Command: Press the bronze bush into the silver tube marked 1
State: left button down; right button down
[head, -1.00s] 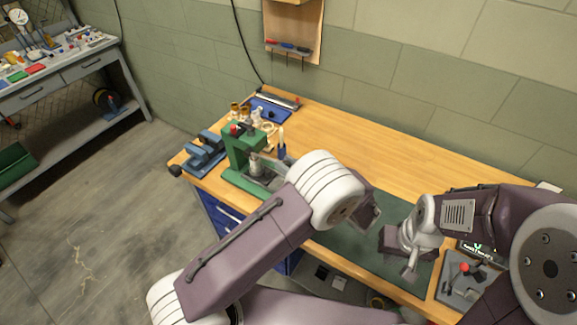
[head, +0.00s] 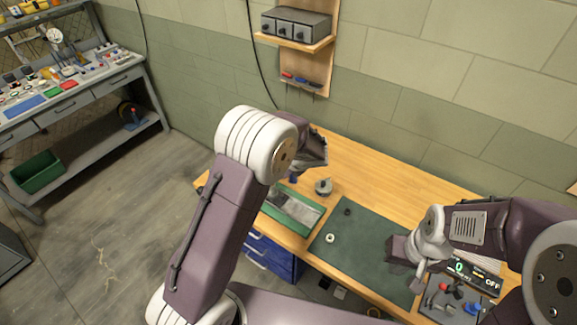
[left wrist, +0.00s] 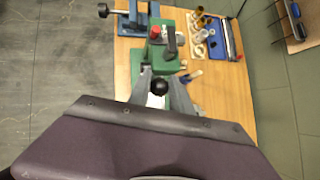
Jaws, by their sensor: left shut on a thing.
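A green press (left wrist: 155,60) stands on the bench in the left wrist view. My left gripper (left wrist: 160,85) is shut on a black ball knob (left wrist: 159,88), which looks like the end of the press's lever. In the head view my left arm hides most of the press; its green base (head: 295,212) shows below the arm. A grey round piece (head: 323,187) stands right of it. Bronze-coloured cylinders (left wrist: 199,12) stand at the bench's back. I cannot make out the tube marked 1 or the bush under the press. My right gripper (head: 417,281) hangs over the mat's right side, its jaws unclear.
The dark green mat (head: 375,245) carries a small pale ring (head: 330,238) and a small dark piece (head: 347,212). A blue vise (left wrist: 132,20) sits beside the press. The bench's back right is clear.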

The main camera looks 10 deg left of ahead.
pick_arm(q)
jog(key=shift+w+a+r+p, duration=0.2)
jog(key=shift+a+r, duration=0.05)
jog(key=shift+a, duration=0.4)
jog(key=shift+w+a+r+p, duration=0.15)
jog(key=shift+w+a+r, duration=0.05)
jog(key=shift+a, duration=0.4)
jog(key=shift+w+a+r, duration=0.1)
jog(key=shift+w+a, duration=0.1)
jog(key=shift+a, duration=0.25)
jog(key=shift+w+a, duration=0.15)
jog(key=shift+a, duration=0.3)
jog(key=c, duration=1.2)
grip_release()
jog(key=shift+a, duration=0.1)
jog(key=shift+w+a, duration=0.1)
jog(key=shift+a, duration=0.05)
